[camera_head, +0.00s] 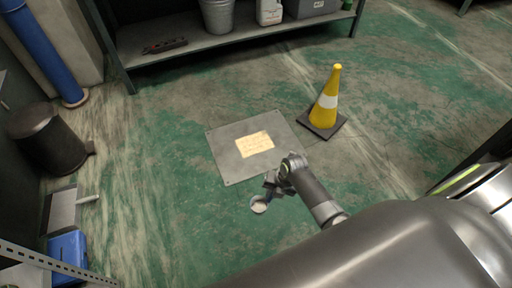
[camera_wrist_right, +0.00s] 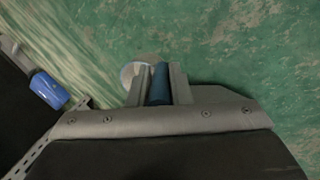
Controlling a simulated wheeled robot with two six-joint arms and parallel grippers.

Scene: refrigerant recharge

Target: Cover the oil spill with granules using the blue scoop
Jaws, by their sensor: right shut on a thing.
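My right gripper (camera_head: 272,186) is shut on the blue scoop (camera_head: 260,206) and holds it over the green floor, just below the grey plate. The scoop's bowl holds pale, whitish material. In the right wrist view the scoop's blue handle (camera_wrist_right: 160,84) sits between the two fingers, with the pale bowl partly hidden behind a finger. A flat grey plate (camera_head: 228,168) lies on the floor. On it is a cream-tan rectangular patch (camera_head: 254,144) with faint marks; I cannot tell whether it is granules. No dark oil shows. My left gripper is out of view.
A yellow cone (camera_head: 325,105) with a white band stands right of the plate. A metal shelf (camera_head: 215,42) with a bucket (camera_head: 218,15) and a white jug (camera_head: 269,11) is at the back. A dark bin (camera_head: 48,138) and a blue container (camera_head: 69,258) are at left.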

